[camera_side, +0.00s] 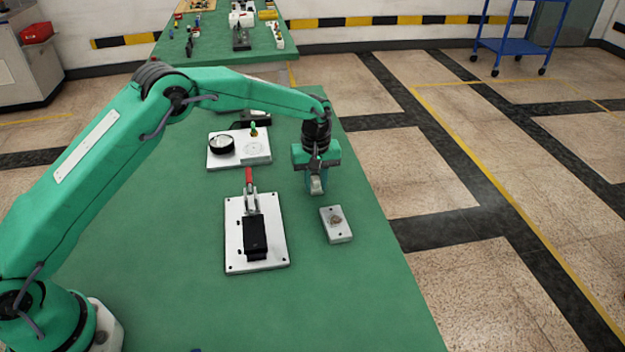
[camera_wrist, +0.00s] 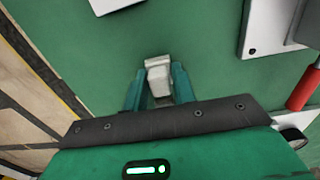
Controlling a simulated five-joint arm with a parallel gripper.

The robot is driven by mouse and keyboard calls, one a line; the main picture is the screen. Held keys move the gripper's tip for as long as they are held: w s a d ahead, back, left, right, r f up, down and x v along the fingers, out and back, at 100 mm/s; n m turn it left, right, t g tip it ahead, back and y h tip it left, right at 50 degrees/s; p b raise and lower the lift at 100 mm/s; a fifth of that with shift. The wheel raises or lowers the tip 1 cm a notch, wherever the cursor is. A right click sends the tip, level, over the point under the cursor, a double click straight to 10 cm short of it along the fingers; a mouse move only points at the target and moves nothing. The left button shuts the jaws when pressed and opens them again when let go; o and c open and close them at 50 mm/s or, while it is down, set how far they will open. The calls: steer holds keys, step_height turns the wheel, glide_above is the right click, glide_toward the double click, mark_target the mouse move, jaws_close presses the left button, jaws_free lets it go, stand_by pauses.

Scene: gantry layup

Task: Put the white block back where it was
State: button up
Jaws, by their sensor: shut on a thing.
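The white block (camera_side: 316,186) is held between the fingertips of my gripper (camera_side: 316,174), above the green table. In the wrist view the block (camera_wrist: 158,72) sits between the two teal fingers of my gripper (camera_wrist: 158,84), its far end sticking out past them. A small light grey plate (camera_side: 336,236) with a brownish spot on top lies on the table, in front of and slightly right of my gripper in the side view. The block is apart from this plate. Where the block was before is not shown.
A white base plate (camera_side: 236,255) with a red-handled clamp (camera_side: 249,182) and black piece stands left of the grey plate. Behind it is a white tray (camera_side: 222,163) with a round black-rimmed dish. The table's right edge is close to my gripper.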

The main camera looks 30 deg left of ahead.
mark_target(316, 178)
steer(key=o, duration=0.9)
steer(key=shift+f, duration=0.1)
steer(key=shift+o, duration=0.2)
step_height(316, 178, up, 12)
steer(key=shift+r, duration=0.2)
stand_by(0.4)
